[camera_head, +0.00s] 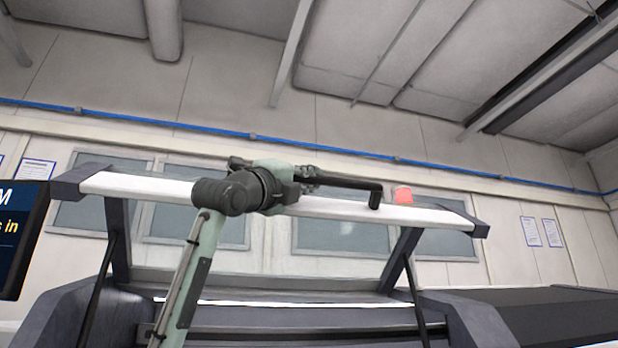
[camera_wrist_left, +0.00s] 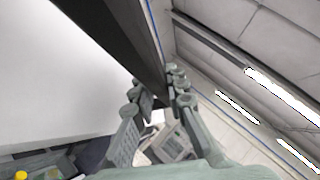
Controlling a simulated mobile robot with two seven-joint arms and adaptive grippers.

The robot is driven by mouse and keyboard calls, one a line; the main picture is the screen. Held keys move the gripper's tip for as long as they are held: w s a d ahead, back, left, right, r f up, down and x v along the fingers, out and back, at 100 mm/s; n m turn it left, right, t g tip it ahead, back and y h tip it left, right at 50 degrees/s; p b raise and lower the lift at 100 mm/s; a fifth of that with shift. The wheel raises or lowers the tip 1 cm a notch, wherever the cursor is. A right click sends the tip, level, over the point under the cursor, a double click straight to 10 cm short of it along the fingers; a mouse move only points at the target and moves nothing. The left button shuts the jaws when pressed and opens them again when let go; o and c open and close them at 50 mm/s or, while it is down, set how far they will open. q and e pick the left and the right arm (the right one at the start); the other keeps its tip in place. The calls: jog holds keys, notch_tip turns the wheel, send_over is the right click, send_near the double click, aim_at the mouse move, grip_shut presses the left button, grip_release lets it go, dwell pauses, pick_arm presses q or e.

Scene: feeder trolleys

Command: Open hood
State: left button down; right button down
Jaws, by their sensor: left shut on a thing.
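The hood (camera_head: 135,187) of the machine is raised, its pale front edge with dark end caps high across the middle of the head view. A black handle (camera_head: 350,183) runs along this edge. My left gripper (camera_head: 308,178) is at the left end of the handle and shut on it. In the left wrist view, the fingers of the left gripper (camera_wrist_left: 158,90) are on either side of the dark handle bar (camera_wrist_left: 128,38), with the pale hood surface to the left. My right gripper is in neither view.
Thin dark struts stand under the hood at left (camera_head: 98,285) and right (camera_head: 416,295). A dark screen (camera_head: 20,240) is at the left edge. Above the hood there is open room below the ceiling.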

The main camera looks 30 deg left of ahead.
pick_arm(q)
jog(key=shift+f, duration=0.2)
jog(key=c, duration=1.5)
grip_release()
jog(key=shift+c, duration=0.2)
jog(key=shift+s, duration=0.15)
jog(key=v, duration=1.1)
jog(key=shift+s, duration=0.4)
jog(key=shift+f, duration=0.15)
